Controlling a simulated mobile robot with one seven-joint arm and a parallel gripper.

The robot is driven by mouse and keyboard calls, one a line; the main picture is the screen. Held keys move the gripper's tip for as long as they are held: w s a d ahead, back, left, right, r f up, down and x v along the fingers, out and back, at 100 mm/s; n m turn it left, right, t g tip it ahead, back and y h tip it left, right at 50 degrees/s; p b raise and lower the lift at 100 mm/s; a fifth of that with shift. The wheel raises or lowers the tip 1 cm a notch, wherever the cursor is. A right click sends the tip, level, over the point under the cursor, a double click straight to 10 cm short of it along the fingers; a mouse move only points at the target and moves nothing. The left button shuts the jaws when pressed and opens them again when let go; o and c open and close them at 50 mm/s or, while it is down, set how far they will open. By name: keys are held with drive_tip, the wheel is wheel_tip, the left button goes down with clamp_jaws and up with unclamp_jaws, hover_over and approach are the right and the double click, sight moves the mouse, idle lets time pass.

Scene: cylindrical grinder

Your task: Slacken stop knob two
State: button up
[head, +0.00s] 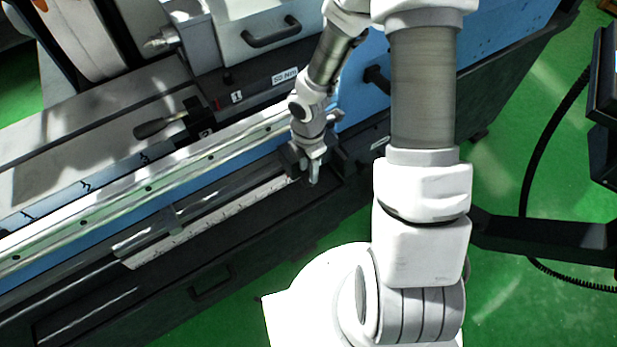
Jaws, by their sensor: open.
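My gripper (314,178) points down at the front of the grinder, just past the right end of the pale graduated scale (215,222). Its fingertips look small, and I see nothing held between them. Dark block-like parts sit right beside the gripper; one of them (291,157) is at its left. My wrist partly covers this spot. I cannot tell whether one of these parts is stop knob two, and I can read no knob number there. Whether the gripper touches any of them is unclear.
A lever with a dark grip (155,128) sticks out left above the bright rail (140,190). A grey cover with a black handle (270,32) stands behind. A black knob (376,77) juts from the blue front. Green floor (505,290) lies open at lower right.

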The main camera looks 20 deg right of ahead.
drive_tip(key=shift+f, duration=1.7)
clamp_jaws()
